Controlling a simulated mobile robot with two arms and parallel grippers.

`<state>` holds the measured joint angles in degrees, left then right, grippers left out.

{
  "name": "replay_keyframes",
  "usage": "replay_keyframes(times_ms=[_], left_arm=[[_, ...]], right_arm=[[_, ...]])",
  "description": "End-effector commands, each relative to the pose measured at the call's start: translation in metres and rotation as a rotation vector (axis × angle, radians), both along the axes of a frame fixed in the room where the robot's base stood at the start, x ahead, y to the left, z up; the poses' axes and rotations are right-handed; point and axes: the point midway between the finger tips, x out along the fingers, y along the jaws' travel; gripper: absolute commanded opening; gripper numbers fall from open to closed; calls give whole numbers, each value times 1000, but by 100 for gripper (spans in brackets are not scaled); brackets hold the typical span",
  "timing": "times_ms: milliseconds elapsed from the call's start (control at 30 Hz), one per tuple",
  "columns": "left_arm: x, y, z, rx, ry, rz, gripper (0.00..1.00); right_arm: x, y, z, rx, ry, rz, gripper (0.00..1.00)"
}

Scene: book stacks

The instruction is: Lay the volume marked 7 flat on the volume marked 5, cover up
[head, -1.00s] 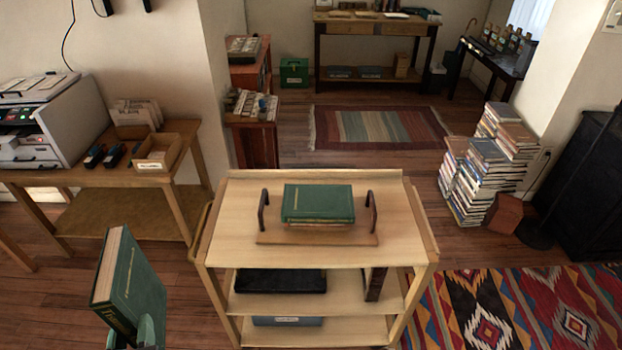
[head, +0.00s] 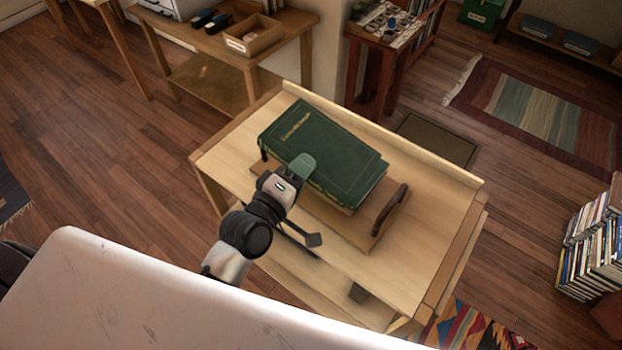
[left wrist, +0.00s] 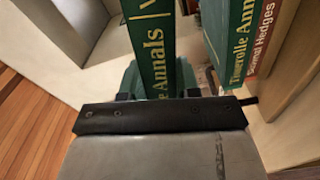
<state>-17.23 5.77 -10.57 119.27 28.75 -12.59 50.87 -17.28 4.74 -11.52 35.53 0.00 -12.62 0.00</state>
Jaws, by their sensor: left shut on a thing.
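A green volume with gold lettering on its cover (head: 325,145) lies roughly flat, cover up, over the wooden tray (head: 355,233) on the cart. My left gripper (head: 303,167) is shut on its near, spine side. In the left wrist view the held volume (left wrist: 150,45) stands between the fingers, with "Annals" on its spine. Beside it there, across a narrow gap, is another green volume (left wrist: 228,40), lying against a brown one (left wrist: 266,40). In the head view the held volume hides most of these two. I cannot read any volume number. My right gripper is not in view.
The tray has dark upright handles; the right one (head: 389,210) stands close to the books. The pale wooden cart top (head: 235,150) is otherwise clear. A side table with a box (head: 252,42) stands behind left, and stacked books (head: 590,240) stand on the floor at right.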

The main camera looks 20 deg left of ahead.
Motion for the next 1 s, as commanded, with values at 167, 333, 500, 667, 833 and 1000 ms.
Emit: replay_keyframes(times_ms=[167, 333, 500, 667, 833, 1000], left_arm=[[13, -6, -19, -187, 59, -54, 0], [15, -8, -19, -225, 74, -66, 0], [15, -8, -19, -223, 73, -65, 0], [15, -8, -18, -221, 73, -65, 0], [15, -7, -26, -221, 73, -65, 0], [15, -7, -38, -220, 73, -65, 0]], right_arm=[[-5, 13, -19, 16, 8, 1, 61], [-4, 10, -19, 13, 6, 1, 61], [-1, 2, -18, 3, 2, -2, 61], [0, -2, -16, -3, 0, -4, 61], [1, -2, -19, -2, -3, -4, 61], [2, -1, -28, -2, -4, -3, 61]])
